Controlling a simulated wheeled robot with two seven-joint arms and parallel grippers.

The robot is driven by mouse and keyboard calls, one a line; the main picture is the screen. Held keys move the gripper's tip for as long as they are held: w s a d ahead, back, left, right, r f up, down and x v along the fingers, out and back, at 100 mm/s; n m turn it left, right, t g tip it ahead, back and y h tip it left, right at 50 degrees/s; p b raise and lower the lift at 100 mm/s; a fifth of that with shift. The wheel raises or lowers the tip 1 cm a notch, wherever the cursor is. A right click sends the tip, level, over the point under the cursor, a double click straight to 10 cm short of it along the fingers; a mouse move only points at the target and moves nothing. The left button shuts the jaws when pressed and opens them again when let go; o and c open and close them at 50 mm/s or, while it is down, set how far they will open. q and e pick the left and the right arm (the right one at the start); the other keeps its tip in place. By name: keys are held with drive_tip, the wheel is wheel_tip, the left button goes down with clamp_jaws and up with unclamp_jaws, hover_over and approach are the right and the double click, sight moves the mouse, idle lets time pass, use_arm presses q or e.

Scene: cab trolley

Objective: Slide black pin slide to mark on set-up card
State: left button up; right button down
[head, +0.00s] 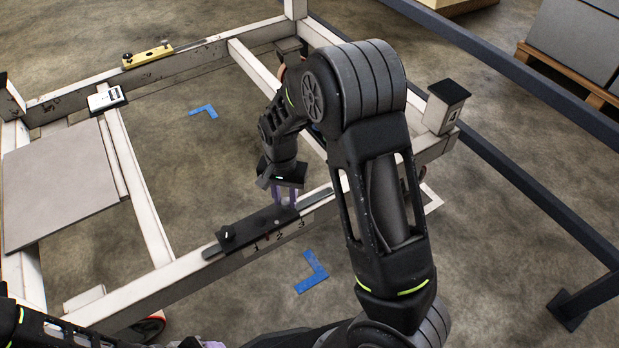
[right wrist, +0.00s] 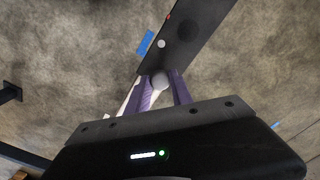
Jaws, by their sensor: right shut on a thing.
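The black pin slide (head: 262,226) lies along the near white rail of the trolley frame, above the printed numbers 1, 2 and 3. It has a small knob at its left end. My right gripper (head: 285,197) is over its right part. In the right wrist view its purple fingers (right wrist: 161,88) are shut on a round grey knob (right wrist: 160,80) at the end of the slide (right wrist: 188,32). A small white card-like piece (head: 106,99) with dark marks lies on the left cross rail; I cannot read it. My left arm shows at the lower left; its gripper is mostly cut off.
A yellow slide (head: 147,56) sits on the far rail. A grey panel (head: 58,182) lies at the left. Blue corner marks (head: 312,272) are on the floor. A dark blue railing (head: 520,175) runs along the right. The frame's middle is open floor.

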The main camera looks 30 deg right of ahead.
sight(273, 215)
drive_tip(key=a, duration=0.3)
drive_tip(key=shift+w+a+r+p, duration=0.1)
drive_tip(key=shift+a+r+p, duration=0.05)
drive_tip(key=shift+a+p, duration=0.15)
use_arm(q)
drive_tip(key=shift+s+d+r, duration=0.2)
drive_tip(key=shift+r, duration=0.4)
use_arm(e)
drive_tip(key=shift+a, duration=0.15)
drive_tip(key=c, duration=1.2)
unclamp_jaws()
drive_tip(key=shift+a, duration=0.1)
drive_tip(key=shift+o, duration=0.3)
drive_tip(key=shift+r, duration=0.35)
use_arm(q)
wheel_tip(273, 215, up, 2)
drive_tip(key=shift+s+d+r+p, duration=0.1)
drive_tip(key=shift+r+p, duration=0.1)
drive_tip(key=shift+p, duration=1)
use_arm(e)
wheel_tip(273, 215, up, 7)
